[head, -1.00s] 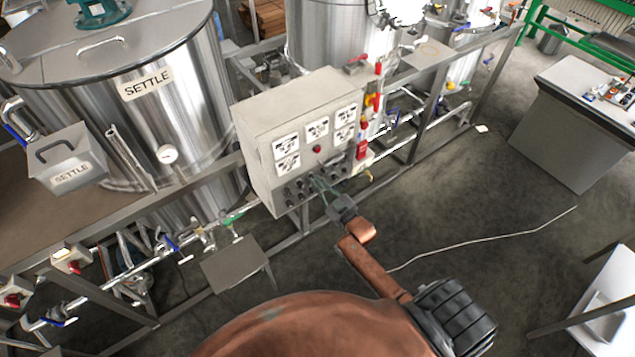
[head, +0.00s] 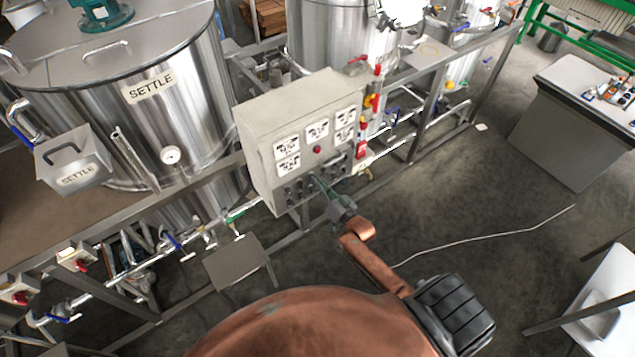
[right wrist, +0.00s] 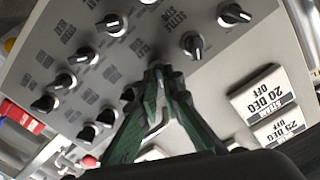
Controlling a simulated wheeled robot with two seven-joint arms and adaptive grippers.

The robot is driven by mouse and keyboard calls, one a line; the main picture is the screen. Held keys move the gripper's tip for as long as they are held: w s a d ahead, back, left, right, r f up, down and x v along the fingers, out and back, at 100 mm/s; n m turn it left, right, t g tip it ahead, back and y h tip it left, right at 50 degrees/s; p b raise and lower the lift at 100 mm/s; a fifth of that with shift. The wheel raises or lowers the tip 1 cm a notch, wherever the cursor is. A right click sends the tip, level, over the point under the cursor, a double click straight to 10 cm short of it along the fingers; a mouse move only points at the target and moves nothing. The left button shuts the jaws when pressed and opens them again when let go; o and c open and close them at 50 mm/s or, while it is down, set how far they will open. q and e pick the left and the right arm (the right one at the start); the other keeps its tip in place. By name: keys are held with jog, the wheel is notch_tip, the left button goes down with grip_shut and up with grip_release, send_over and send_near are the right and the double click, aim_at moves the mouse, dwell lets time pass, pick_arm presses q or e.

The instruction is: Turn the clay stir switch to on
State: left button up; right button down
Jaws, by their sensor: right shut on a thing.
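The grey control box (head: 265,165) stands in the middle of the head view with rows of black switches low on its front. My right gripper (head: 318,182) reaches those switches. In the right wrist view its green fingers (right wrist: 160,72) are closed together at the panel (right wrist: 200,85), shut on a switch that the fingers mostly hide. A label reading SETTLE STIR (right wrist: 158,28) is close by, upside down. Several black knobs with white marks, such as one knob (right wrist: 193,45), surround the fingers. I cannot read a clay label or the held switch's setting. My left gripper is not in view.
White display plates (head: 318,129) and a red button (head: 317,149) are above the switches. Red and yellow parts (head: 372,100) stand just right of the box. A large SETTLE tank (head: 190,110) is at the left. The floor at right (head: 470,200) is mostly clear.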

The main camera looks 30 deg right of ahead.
jog(key=shift+m, duration=0.4)
jog(key=c, duration=2.1)
grip_release()
jog(key=s, duration=0.8)
jog(key=s+d, duration=0.1)
jog(key=s, duration=0.3)
jog(key=shift+f, duration=0.1)
